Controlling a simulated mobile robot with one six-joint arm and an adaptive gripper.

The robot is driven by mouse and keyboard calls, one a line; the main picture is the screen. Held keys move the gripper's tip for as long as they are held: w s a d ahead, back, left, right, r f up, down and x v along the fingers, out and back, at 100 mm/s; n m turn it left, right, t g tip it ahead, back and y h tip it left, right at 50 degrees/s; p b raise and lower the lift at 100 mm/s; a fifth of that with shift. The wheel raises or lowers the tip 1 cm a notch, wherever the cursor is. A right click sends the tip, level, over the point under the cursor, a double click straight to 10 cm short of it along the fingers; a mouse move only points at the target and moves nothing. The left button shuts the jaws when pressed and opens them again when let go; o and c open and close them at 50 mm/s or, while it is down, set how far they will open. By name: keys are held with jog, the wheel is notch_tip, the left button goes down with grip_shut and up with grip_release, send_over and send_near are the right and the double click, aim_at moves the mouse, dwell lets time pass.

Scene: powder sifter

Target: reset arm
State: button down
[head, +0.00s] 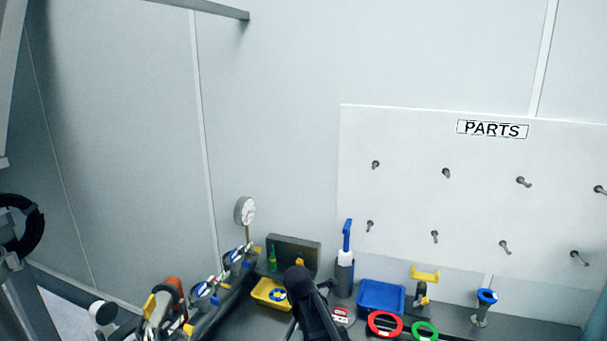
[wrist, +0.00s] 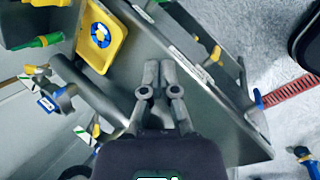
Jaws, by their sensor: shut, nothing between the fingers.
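My gripper (wrist: 152,78) shows in the wrist view with its two fingers together and nothing between them. It hangs above the grey bench, with the yellow tray (wrist: 97,52) to its upper left. In the head view a dark part of my arm rises at the bottom centre, in front of the bench, and the fingertips cannot be made out there.
The yellow tray with a blue ring (head: 277,295), a blue tray (head: 381,296), a red ring (head: 385,323) and a green ring (head: 424,331) are on the bench. A gauge (head: 245,211) and valves stand left. The PARTS board (head: 420,150) has bare pegs.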

jog(key=s+d+f+m+g+b, duration=0.1)
jog(key=s+d+f+m+g, duration=0.1)
jog(key=s+d+m, duration=0.6)
jog(key=s+d+f+m+g+y+b, duration=0.1)
jog(key=s+d+f+m+g+b, duration=0.1)
jog(key=s+d+m, duration=0.6)
jog(key=s+f+m+g, duration=0.1)
jog(key=s+f+m, duration=0.1)
jog(key=s+m, duration=0.2)
jog(key=shift+s+d+m+b, duration=0.25)
jog(key=shift+d+m+b, duration=0.05)
jog(key=shift+m, duration=0.5)
